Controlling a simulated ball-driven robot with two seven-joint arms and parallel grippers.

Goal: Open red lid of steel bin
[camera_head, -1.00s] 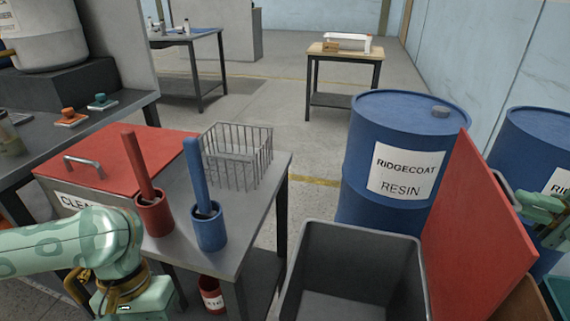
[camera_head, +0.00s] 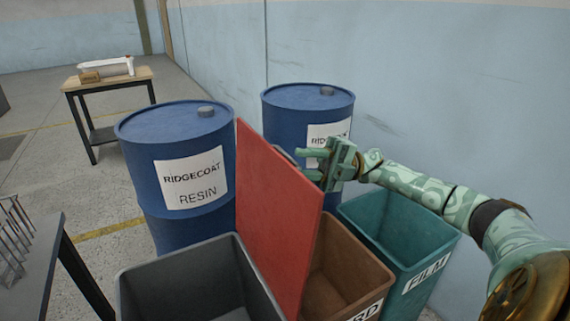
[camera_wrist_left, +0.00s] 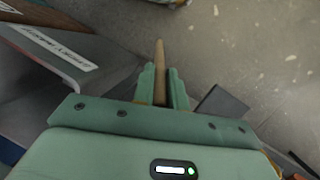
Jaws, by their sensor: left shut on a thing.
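The red lid (camera_head: 275,215) stands steeply tilted up at the right side of the grey bin (camera_head: 190,262), whose top is open. A small part of a grey handle (camera_head: 287,156) shows on the lid's far right face. My right gripper (camera_head: 309,164) is beside that face, close to the handle, with its fingers spread apart; whether they touch the handle is unclear. In the left wrist view my left gripper (camera_wrist_left: 162,70) is shut on a thin tan stick (camera_wrist_left: 160,52). My left gripper is outside the head view.
Blue resin drums (camera_head: 180,135) and (camera_head: 285,98) stand behind the lid. A brown bin (camera_head: 350,265) and a teal bin (camera_head: 405,235) stand to its right. A grey table (camera_head: 35,260) with a wire basket (camera_head: 14,235) is at left. Floor between table and drum is clear.

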